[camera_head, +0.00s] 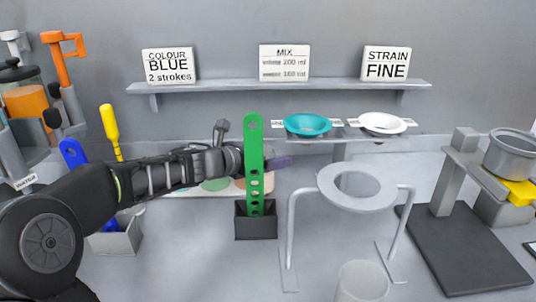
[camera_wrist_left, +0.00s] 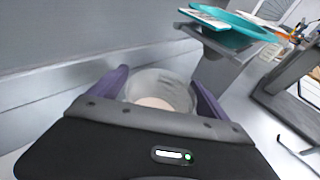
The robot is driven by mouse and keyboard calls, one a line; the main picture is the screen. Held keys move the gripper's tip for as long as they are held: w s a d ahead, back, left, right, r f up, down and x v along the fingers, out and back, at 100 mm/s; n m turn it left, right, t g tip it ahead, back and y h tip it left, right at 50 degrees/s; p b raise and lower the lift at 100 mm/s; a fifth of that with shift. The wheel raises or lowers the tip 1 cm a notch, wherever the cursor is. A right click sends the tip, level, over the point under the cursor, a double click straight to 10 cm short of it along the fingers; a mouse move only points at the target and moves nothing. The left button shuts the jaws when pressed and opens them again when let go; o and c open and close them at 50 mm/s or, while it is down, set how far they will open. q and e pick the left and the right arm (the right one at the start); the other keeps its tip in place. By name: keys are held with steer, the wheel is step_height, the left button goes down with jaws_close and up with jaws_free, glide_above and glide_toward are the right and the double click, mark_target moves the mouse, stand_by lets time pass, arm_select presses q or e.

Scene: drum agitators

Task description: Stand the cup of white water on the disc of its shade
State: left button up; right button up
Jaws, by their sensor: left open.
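My left gripper (camera_head: 280,162) reaches in from the left, behind the green slotted tool, with its purple fingers partly hidden. In the left wrist view, its open fingers (camera_wrist_left: 160,80) stand on either side of a translucent cup (camera_wrist_left: 160,88) with a pale, whitish content. I cannot tell whether the fingers touch it. In the head view this cup is not clearly visible behind the tool and gripper. Flat coloured discs lie on a pale strip below my arm: a green disc (camera_head: 215,184) and part of an orange-tan one (camera_head: 240,184). No white disc can be made out. My right gripper is out of view.
The green slotted tool (camera_head: 254,165) stands in a dark holder (camera_head: 256,222). A grey ring stand (camera_head: 357,187) and an empty clear cup (camera_head: 362,281) are in front. A pot (camera_head: 512,153) stands right.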

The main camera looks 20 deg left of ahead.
arm_select(q)
steer(key=shift+r, duration=0.15)
steer(key=v, duration=1.2)
stand_by(0.4)
